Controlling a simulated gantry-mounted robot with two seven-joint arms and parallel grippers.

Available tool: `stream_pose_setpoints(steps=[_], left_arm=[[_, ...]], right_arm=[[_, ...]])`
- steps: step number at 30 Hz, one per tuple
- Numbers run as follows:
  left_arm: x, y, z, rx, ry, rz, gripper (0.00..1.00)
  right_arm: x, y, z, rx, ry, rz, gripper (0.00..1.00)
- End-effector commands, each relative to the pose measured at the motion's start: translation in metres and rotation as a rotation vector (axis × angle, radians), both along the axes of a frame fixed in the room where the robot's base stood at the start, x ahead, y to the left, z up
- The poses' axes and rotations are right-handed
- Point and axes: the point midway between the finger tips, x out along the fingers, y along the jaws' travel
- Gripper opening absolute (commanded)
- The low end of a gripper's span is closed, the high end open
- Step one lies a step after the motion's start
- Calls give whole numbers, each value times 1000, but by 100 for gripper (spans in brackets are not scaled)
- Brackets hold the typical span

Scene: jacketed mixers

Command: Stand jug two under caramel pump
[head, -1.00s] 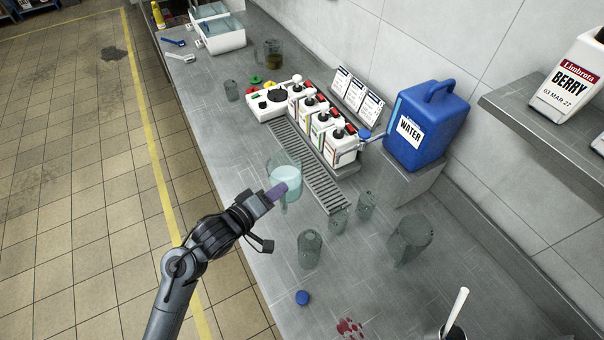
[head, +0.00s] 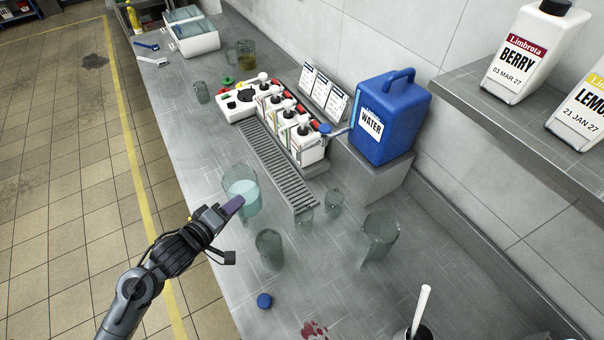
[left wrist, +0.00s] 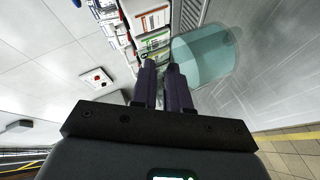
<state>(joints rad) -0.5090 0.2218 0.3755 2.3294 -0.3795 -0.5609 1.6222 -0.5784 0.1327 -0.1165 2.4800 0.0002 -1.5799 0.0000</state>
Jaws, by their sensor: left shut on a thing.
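A clear jug (head: 242,188) holding pale blue-white liquid is by the front edge of the counter, left of the drip tray's near end. My left gripper (head: 230,208) is shut at its near side, probably on its handle. The left wrist view shows this jug (left wrist: 205,55) just beyond the fingers (left wrist: 164,80). Whether it touches the counter is unclear. Several white pump bottles (head: 292,128) stand in a row behind the slotted drip tray (head: 275,165). Their labels are too small to read, so I cannot tell which is caramel. No jug number is readable. My right gripper is not in view.
Clear vessels stand near the tray's near end: one (head: 270,248), a small one (head: 334,201), and a larger jug (head: 378,238). A blue water container (head: 388,118) stands on a raised block.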

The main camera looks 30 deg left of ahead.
Motion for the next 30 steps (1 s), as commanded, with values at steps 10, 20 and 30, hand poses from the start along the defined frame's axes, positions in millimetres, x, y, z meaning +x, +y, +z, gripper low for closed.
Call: stream_pose_setpoints(steps=[10, 20, 30], left_arm=[[41, 2, -10, -8, -1, -3, 0], [122, 3, -10, -7, 2, -2, 0], [168, 3, -10, -8, 3, -2, 0]], right_arm=[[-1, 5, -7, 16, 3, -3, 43], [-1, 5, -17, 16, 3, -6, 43], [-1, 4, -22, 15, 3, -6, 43]])
